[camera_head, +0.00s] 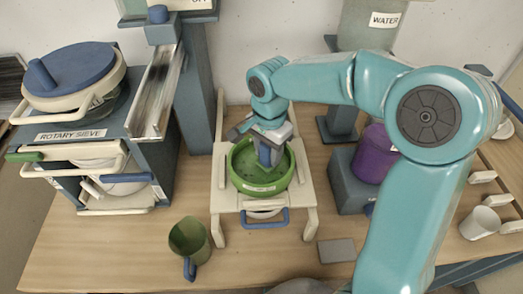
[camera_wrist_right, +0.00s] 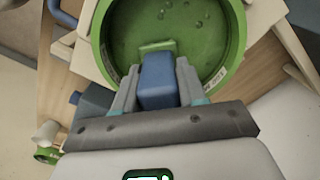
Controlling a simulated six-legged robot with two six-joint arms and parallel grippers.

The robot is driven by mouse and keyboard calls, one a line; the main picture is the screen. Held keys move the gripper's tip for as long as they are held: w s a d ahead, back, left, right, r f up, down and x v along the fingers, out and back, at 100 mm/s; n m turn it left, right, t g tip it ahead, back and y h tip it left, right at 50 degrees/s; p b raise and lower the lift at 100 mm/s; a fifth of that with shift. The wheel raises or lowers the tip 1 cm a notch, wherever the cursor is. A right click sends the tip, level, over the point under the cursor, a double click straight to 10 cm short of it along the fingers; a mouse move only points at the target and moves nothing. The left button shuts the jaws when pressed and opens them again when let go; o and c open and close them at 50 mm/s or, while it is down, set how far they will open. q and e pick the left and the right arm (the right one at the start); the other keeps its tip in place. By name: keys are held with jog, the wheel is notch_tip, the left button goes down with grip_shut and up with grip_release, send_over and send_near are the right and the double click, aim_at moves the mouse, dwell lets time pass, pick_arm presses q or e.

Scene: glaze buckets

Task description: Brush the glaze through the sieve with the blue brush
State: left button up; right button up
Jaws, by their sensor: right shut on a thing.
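The green sieve (camera_head: 288,180) sits on a cream stand (camera_head: 228,200) in the middle of the table. Its round green rim (camera_wrist_right: 237,50) and green inside (camera_wrist_right: 125,35) fill the upper part of the wrist view. My right gripper (camera_head: 268,150) is over the sieve. It is shut on the blue brush (camera_wrist_right: 158,80), whose green end (camera_wrist_right: 157,47) points into the sieve. I cannot tell whether the brush touches the sieve's bottom. Small dark spots show on the green inside. Part of a white bowl (camera_head: 264,210) shows below the sieve. My left gripper is out of view.
The rotary sieve unit (camera_head: 85,135) stands at the left. A green jug (camera_head: 189,240) with a blue handle stands front left of the stand. A purple container (camera_head: 374,155) stands right of it. A grey tile (camera_head: 337,250) and a white cup (camera_head: 480,222) lie toward the right.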

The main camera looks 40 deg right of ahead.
aim_at(248, 168)
jog(key=shift+s+d+f, duration=0.25)
jog(key=shift+s+d, duration=0.4)
jog(key=shift+d, duration=0.15)
jog(key=shift+w+a, duration=0.1)
jog(key=w+a, duration=0.1)
jog(key=a, duration=0.1)
jog(key=w+a+p, duration=0.1)
jog(key=w+a, duration=0.1)
jog(key=shift+w+a+r, duration=0.1)
jog(key=shift+w+a, duration=0.15)
jog(key=shift+w, duration=0.05)
jog(key=shift+w+a, duration=0.4)
jog(key=shift+a, duration=0.1)
jog(key=shift+d, duration=0.1)
